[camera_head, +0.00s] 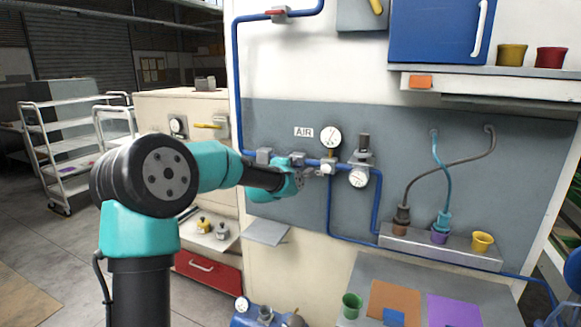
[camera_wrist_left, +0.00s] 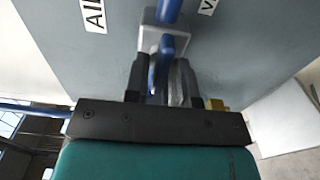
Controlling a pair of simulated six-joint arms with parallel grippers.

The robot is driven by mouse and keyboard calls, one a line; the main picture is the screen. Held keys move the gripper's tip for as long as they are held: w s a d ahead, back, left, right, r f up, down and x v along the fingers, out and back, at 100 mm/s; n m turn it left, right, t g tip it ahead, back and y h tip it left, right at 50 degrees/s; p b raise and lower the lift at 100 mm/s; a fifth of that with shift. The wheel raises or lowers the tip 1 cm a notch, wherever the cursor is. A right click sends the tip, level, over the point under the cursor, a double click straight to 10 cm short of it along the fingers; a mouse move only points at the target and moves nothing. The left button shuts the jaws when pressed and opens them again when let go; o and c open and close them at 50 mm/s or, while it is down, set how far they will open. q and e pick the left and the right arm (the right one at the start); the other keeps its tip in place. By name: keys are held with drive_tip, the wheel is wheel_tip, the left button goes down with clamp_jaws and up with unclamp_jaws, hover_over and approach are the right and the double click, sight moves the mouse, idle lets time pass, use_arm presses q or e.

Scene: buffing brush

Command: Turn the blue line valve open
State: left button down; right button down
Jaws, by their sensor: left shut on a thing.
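The blue line (camera_head: 238,90) runs down the wall and then right, past the AIR label (camera_head: 303,132) and a round gauge (camera_head: 330,137). My left gripper (camera_head: 314,171) is at this line, just below the gauge. In the left wrist view my left gripper (camera_wrist_left: 163,82) has its dark fingers closed around a blue valve handle (camera_wrist_left: 168,48). The handle sits in front of a grey valve block (camera_wrist_left: 155,38) on the blue pipe. The fingers hide much of the handle, and its exact angle is hard to tell. My right gripper is not in view.
A second gauge with a regulator (camera_head: 359,177) is close to the right of my gripper. A red-handled valve (camera_head: 276,13) is on the upper pipe. A grey shelf (camera_head: 266,232) juts out below. Hoses and cups stand on a ledge (camera_head: 440,250) at right.

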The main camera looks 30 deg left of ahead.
use_arm(q)
drive_tip(key=c, duration=1.2)
unclamp_jaws()
drive_tip(key=s, duration=0.5)
drive_tip(key=s+d, duration=0.1)
drive_tip(key=s, duration=0.5)
drive_tip(key=s+d, duration=0.1)
drive_tip(key=s, duration=0.5)
drive_tip(key=shift+s+d, duration=0.15)
